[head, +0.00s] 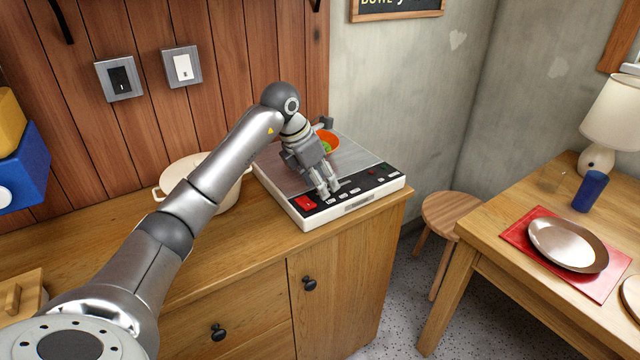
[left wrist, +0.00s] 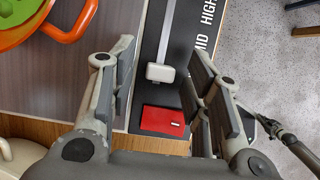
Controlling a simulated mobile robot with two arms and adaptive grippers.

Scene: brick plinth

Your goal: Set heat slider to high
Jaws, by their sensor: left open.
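The cooktop (head: 373,190) sits on the counter's right end with its control strip along the front. In the left wrist view its heat slider (left wrist: 160,73) is a pale knob at the near end of the visible grey track, short of the printed MID and HIGH. A red switch (left wrist: 163,121) sits beside it; it also shows in the head view (head: 306,203). My left gripper (head: 330,190) is open just over the strip, its fingers on either side of the knob in the left wrist view (left wrist: 163,65). Contact cannot be told.
An orange bowl (head: 327,138) with green contents stands on the cooktop's back part. A cream pot (head: 177,174) stands left of the cooktop. A wooden stool (head: 450,212) and a table with a plate (head: 567,245) are to the right. Two wall switches are behind my arm.

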